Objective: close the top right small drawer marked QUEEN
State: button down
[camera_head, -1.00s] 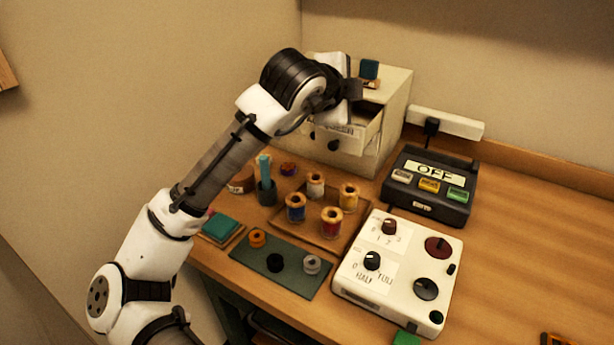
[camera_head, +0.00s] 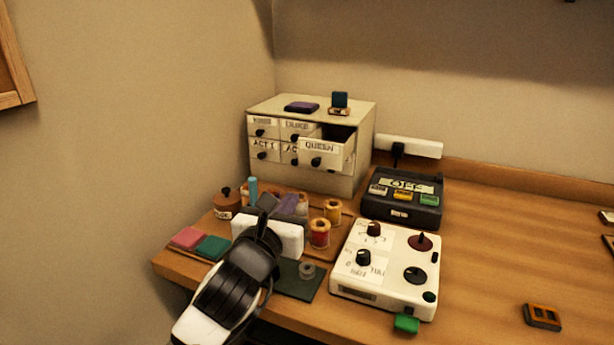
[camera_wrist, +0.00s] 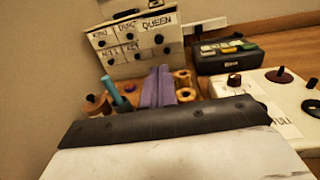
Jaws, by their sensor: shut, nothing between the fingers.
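The cream drawer cabinet (camera_head: 360,150) stands at the back of the table, and its top shows in the head view. The top right small drawer marked QUEEN (camera_head: 322,152) is pulled out, with a dark gap above its front and a dark round knob (camera_head: 316,162). In the wrist view the QUEEN drawer (camera_wrist: 157,24) is at the upper middle, in front of the other drawer fronts. My gripper (camera_head: 290,204) is low over the thread spools, in front of and below the cabinet, apart from the drawer. Its purple-looking fingers (camera_wrist: 158,86) are shut and empty, pointing towards the cabinet.
Several thread spools (camera_head: 319,232) stand around my gripper. A dark box marked OFF (camera_head: 402,210) and a white control panel (camera_head: 385,268) lie to the right. The table's right side is mostly clear.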

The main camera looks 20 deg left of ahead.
aim_at(317, 166)
jog(key=w+p, duration=0.2)
jog(key=w, duration=0.2)
jog(key=w+p, duration=0.2)
jog(key=w, duration=0.2)
jog(key=w+p, duration=0.2)
jog(key=w, duration=0.3)
jog(key=shift+a+r, duration=0.2)
jog(key=shift+a, duration=0.1)
jog(key=shift+w+f, duration=0.1)
jog(key=shift+w, duration=0.25)
jog(key=shift+w, duration=0.1)
jog(key=shift+w+f, duration=0.15)
jog(key=shift+w, duration=0.2)
jog(key=w+b, duration=0.1)
jog(key=w, duration=0.4)
jog(key=w+b, duration=0.2)
jog(key=w, duration=0.4)
jog(key=shift+w+d, duration=0.2)
jog(key=shift+w, duration=0.05)
jog(key=shift+r, duration=0.45)
jog(key=shift+r, duration=0.2)
jog(key=shift+s+f, duration=0.1)
jog(key=shift+f, duration=0.05)
